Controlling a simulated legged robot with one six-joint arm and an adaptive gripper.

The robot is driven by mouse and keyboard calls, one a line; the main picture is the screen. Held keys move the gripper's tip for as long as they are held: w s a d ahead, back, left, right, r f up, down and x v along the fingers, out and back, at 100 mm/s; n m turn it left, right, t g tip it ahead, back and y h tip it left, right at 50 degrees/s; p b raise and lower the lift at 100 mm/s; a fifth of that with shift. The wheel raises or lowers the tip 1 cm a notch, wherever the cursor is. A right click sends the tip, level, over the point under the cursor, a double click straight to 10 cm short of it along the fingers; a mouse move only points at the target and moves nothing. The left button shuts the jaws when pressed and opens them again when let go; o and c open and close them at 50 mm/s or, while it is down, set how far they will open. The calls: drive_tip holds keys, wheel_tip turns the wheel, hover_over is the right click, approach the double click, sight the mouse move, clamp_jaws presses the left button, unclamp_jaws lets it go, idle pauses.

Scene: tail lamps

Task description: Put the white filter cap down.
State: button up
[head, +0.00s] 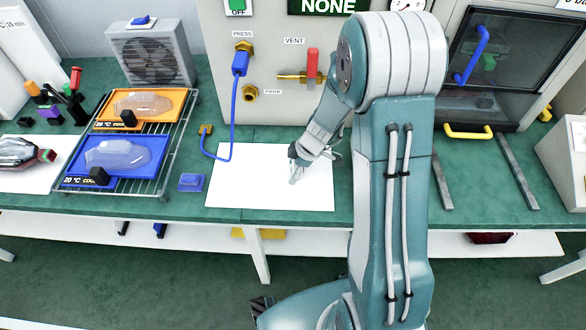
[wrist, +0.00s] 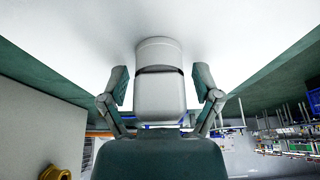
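The white filter cap (wrist: 160,92) is a pale cylinder with a dark ring near its far end. In the wrist view it stands between my two fingers, its far end against the white mat (wrist: 60,30). My gripper (wrist: 161,86) is open around it, with a narrow gap on both sides. In the head view my gripper (head: 297,173) is low over the white mat (head: 245,185) on the green bench.
A wire rack (head: 167,150) with an orange tray (head: 172,104) and a blue tray (head: 150,170) is at left. A blue hose (head: 233,115) hangs from the panel behind. The mat's left part is clear.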

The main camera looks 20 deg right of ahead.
drive_tip(key=v, duration=1.2)
drive_tip(key=s+a+r+m+t+h, duration=0.1)
drive_tip(key=s+r+m+t+h, duration=0.1)
drive_tip(key=s+r+m, duration=0.5)
drive_tip(key=s+a+r+m+t+h, duration=0.2)
drive_tip(key=s+r+m, duration=0.5)
drive_tip(key=s, duration=0.5)
wheel_tip(320, 180, up, 3)
drive_tip(key=shift+s+a+f+m, duration=0.15)
drive_tip(key=shift+s+a+m, duration=0.1)
drive_tip(key=shift+a+m, duration=0.05)
